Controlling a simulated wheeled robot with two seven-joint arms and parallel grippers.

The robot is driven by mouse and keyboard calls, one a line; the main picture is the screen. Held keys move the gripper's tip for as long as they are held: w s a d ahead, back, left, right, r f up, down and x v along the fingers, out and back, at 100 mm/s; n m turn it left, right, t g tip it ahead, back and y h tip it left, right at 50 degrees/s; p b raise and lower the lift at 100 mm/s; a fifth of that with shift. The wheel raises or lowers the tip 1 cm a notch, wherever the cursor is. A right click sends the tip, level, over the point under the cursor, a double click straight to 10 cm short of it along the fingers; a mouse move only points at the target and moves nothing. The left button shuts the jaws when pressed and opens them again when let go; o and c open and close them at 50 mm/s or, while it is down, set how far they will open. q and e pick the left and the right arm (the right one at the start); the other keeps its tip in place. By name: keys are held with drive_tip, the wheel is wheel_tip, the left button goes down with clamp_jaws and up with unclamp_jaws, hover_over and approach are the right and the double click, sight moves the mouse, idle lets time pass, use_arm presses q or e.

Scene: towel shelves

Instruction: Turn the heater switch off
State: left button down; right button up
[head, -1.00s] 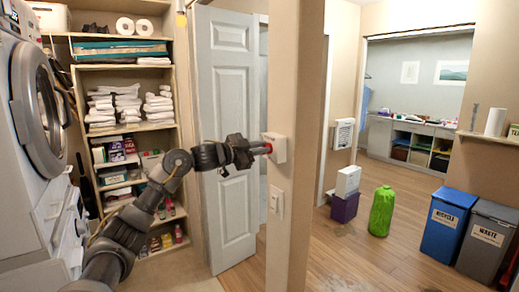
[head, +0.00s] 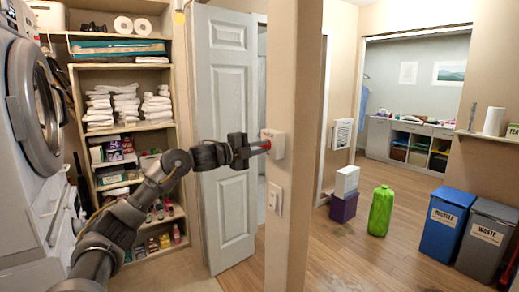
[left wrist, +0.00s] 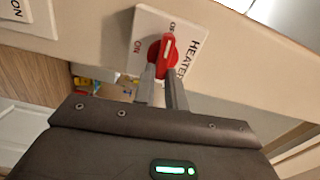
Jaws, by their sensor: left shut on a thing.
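The heater switch is a white plate (left wrist: 190,45) marked HEATER, ON and OFF, with a red knob (left wrist: 163,52). The knob's pale mark points up toward OFF in the left wrist view. In the head view the plate (head: 278,143) is on the narrow wall post. My left gripper (left wrist: 161,82) is shut on the red knob, with its fingertips at the knob's lower part. In the head view the left gripper (head: 256,147) reaches the plate from the left. My right gripper is not in view.
A light switch (head: 275,199) is below the plate on the post. A grey door (head: 228,130) stands behind my arm, beside shelves of towels (head: 127,103). A washer (head: 35,110) is at left. Bins (head: 447,222) and a green bag (head: 381,211) stand right of the post.

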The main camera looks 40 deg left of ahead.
use_arm(q)
drive_tip(key=shift+f+m, duration=0.1)
drive_tip(key=shift+m, duration=0.4)
drive_tip(key=c, duration=1.4)
unclamp_jaws()
drive_tip(key=shift+c, duration=0.2)
drive_tip(key=b+v, duration=0.6)
drive_tip(key=v, duration=0.5)
drive_tip(key=shift+b, duration=0.3)
drive_tip(key=shift+w, duration=0.1)
